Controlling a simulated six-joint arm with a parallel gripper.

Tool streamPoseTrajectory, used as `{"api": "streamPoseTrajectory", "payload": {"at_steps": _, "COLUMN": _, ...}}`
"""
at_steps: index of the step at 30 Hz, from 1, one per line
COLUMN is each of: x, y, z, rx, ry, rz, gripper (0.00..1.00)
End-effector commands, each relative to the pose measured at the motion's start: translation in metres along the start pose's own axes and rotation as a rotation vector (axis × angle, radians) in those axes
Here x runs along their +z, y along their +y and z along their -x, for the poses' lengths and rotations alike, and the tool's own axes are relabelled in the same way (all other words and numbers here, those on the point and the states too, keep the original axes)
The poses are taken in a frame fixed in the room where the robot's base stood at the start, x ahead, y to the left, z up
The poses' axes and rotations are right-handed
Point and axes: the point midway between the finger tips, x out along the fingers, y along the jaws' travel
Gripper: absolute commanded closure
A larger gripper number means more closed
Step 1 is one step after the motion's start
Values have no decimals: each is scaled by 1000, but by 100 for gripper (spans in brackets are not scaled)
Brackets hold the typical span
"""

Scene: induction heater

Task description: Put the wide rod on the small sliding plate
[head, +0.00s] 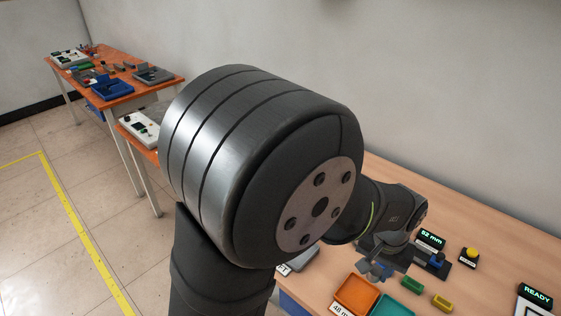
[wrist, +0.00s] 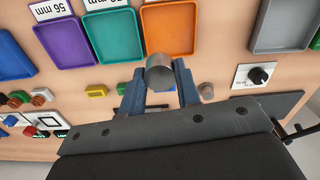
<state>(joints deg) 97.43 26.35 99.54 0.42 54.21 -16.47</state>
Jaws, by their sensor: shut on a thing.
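My gripper (wrist: 157,86) has two blue fingers in the wrist view, shut on a grey metal rod (wrist: 159,70) seen nearly end-on between them. The rod is held in front of the orange tray as seen there; its height above the table is hard to judge. In the head view my gripper (head: 376,271) is small, beside the orange tray, and the rod cannot be made out. A dark plate (wrist: 270,106) shows at the right of the wrist view, partly behind my gripper body. I cannot tell whether it is the small sliding plate.
Orange (wrist: 168,30), teal (wrist: 112,36), purple (wrist: 68,42) and blue (wrist: 12,50) trays stand in a row, with a grey tray (wrist: 283,25) apart. A black knob (wrist: 258,75), a small cylinder (wrist: 206,90) and a yellow block (wrist: 96,90) are nearby. My arm blocks much of the head view.

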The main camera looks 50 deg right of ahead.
Motion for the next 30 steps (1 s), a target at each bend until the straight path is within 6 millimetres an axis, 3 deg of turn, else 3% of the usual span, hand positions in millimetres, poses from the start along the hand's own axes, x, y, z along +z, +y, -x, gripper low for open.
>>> {"api": "streamPoseTrajectory", "payload": {"at_steps": 4, "x": -6, "y": -17, "z": -3, "rx": 0, "ry": -1, "rz": 32, "gripper": 99}}
{"api": "streamPoseTrajectory", "payload": {"at_steps": 8, "x": -14, "y": -52, "z": -10, "rx": 0, "ry": -2, "rz": 98, "gripper": 99}}
{"api": "streamPoseTrajectory", "payload": {"at_steps": 20, "x": -22, "y": -199, "z": -37, "rx": 0, "ry": -3, "rz": 360, "gripper": 99}}
{"api": "streamPoseTrajectory", "payload": {"at_steps": 30, "x": 9, "y": -322, "z": -60, "rx": 0, "ry": -5, "rz": 583, "gripper": 99}}
